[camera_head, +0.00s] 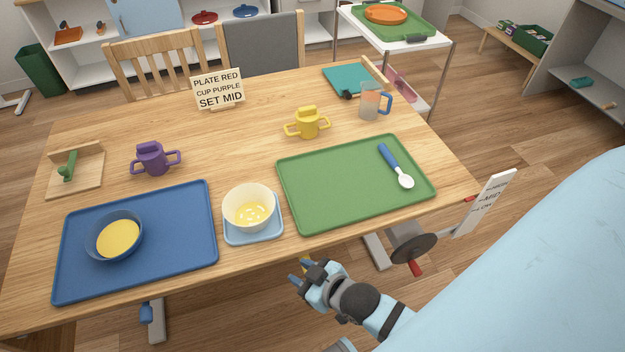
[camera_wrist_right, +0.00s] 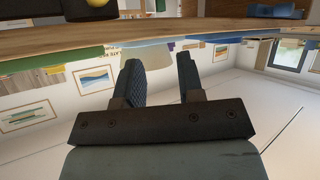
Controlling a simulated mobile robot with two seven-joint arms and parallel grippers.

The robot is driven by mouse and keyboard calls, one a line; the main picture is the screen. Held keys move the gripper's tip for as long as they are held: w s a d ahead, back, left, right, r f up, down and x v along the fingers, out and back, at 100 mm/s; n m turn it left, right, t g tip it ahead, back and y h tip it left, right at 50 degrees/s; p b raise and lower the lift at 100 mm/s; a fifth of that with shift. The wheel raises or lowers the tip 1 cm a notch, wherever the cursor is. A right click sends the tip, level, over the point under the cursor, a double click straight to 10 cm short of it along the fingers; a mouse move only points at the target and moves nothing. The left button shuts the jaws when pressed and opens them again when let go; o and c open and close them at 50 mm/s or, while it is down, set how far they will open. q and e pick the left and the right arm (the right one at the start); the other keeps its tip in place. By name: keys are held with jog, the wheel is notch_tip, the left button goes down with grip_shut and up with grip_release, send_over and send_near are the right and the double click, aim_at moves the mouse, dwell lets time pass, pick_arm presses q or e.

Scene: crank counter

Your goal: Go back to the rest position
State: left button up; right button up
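My right gripper (camera_head: 298,272) is in front of the table's near edge, below the light-blue saucer and to the left of the crank wheel. In the right wrist view its two dark fingers (camera_wrist_right: 160,68) stand apart with nothing between them, so it is open and empty. My left gripper is in neither view. The wooden table (camera_head: 250,145) stands in front of me. The crank wheel (camera_head: 413,248) with its red handle (camera_head: 416,268) is under the table's right end, apart from my gripper. A white height scale (camera_head: 485,204) stands beside it.
The table holds a blue tray (camera_head: 185,268) with a bowl, a green tray (camera_head: 330,200) with a spoon, a cream bowl (camera_head: 246,209), a purple cup (camera_head: 152,160), a yellow cup (camera_head: 308,123) and a sign (camera_head: 218,90). The near table edge is close to my right gripper.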

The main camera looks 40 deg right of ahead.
jog(key=s, duration=0.1)
jog(key=s+f+m+g, duration=0.1)
jog(key=s+f+m, duration=0.1)
jog(key=shift+d+f+g, duration=0.1)
jog(key=shift+d+g, duration=0.2)
